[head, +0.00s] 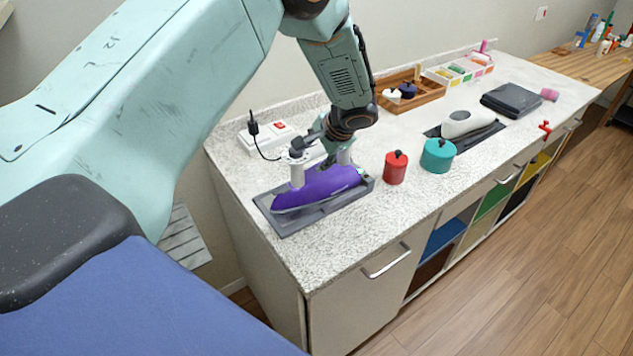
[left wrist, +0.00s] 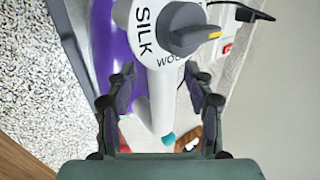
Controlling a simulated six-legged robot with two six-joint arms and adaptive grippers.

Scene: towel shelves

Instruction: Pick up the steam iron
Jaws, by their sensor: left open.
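The steam iron has a purple body (head: 318,186) and a white handle. It rests on a dark grey tray (head: 310,218) at the near left end of the counter. My left gripper (head: 318,150) is right above the iron in the head view and hides part of it. In the left wrist view my left gripper (left wrist: 163,105) is open, with its two fingers on either side of the white handle (left wrist: 155,95). A dial marked SILK (left wrist: 170,30) with a dark pointer shows on the iron. My right gripper is not in view.
A red canister (head: 395,168) and a teal canister (head: 438,156) stand to the right of the iron. A white power strip (head: 268,135) with a plug and cord is behind it. A second, white iron-like item (head: 466,122), a wooden tray (head: 412,98) and a dark folded cloth (head: 511,100) lie further along.

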